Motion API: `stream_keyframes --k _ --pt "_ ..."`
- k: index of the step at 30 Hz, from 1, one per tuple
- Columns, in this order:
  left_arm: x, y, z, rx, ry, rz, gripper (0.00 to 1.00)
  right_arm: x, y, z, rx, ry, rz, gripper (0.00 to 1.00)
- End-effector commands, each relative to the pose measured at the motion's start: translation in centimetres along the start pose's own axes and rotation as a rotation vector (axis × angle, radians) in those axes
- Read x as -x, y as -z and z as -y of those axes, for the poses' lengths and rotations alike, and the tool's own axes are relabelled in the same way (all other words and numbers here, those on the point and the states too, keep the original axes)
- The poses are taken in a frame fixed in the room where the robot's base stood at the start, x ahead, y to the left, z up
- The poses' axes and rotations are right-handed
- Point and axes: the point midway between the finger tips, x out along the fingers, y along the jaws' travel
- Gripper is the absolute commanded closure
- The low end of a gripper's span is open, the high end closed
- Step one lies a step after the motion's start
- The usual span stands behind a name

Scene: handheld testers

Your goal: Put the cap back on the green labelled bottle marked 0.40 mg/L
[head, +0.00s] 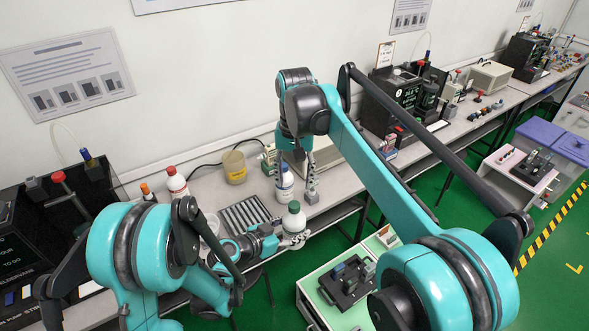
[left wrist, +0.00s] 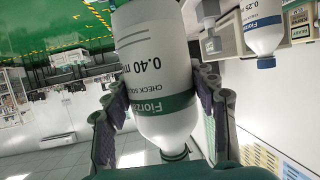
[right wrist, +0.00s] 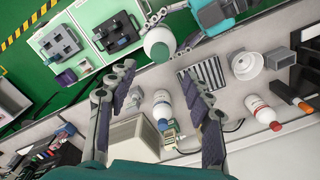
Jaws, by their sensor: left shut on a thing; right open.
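The white bottle with the green label marked 0.40 (left wrist: 160,85) is held by my left gripper (left wrist: 155,115), whose fingers are shut on its sides. It appears upside down in the left wrist view. In the head view the bottle (head: 294,224) is upright at the table's front edge. A green cap (head: 293,207) shows on its top, and also in the right wrist view (right wrist: 160,50); I cannot tell how tightly it sits. My right gripper (head: 298,193) is open and empty, behind the bottle. In the right wrist view its fingers (right wrist: 160,100) are apart, with no green cap between them.
A blue-capped bottle (right wrist: 162,105) stands on the table near my right gripper. A red-capped bottle (head: 176,182), a yellow-labelled jar (head: 234,167) and a striped rack (head: 245,213) are nearby. A green-topped cart (head: 318,297) with a dark device stands in front.

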Motion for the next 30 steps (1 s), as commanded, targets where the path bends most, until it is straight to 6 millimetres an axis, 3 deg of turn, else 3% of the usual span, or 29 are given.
stream_keyframes --k 3,8,25,30 --pt "0.0 0.0 0.0 0.000 0.000 0.000 1.00 1.8 0.0 0.0 0.000 0.000 0.000 0.49" --pt "0.0 0.0 0.0 0.000 0.000 0.000 1.00 3.0 0.0 0.0 0.000 0.000 0.000 0.49" --pt "0.0 0.0 0.0 0.000 0.000 0.000 1.00 3.2 0.0 -0.1 0.000 0.001 -0.001 0.49" --pt "0.0 0.0 0.0 0.000 0.000 0.000 1.00 3.4 -0.8 -1.6 0.003 0.013 -0.032 0.49"
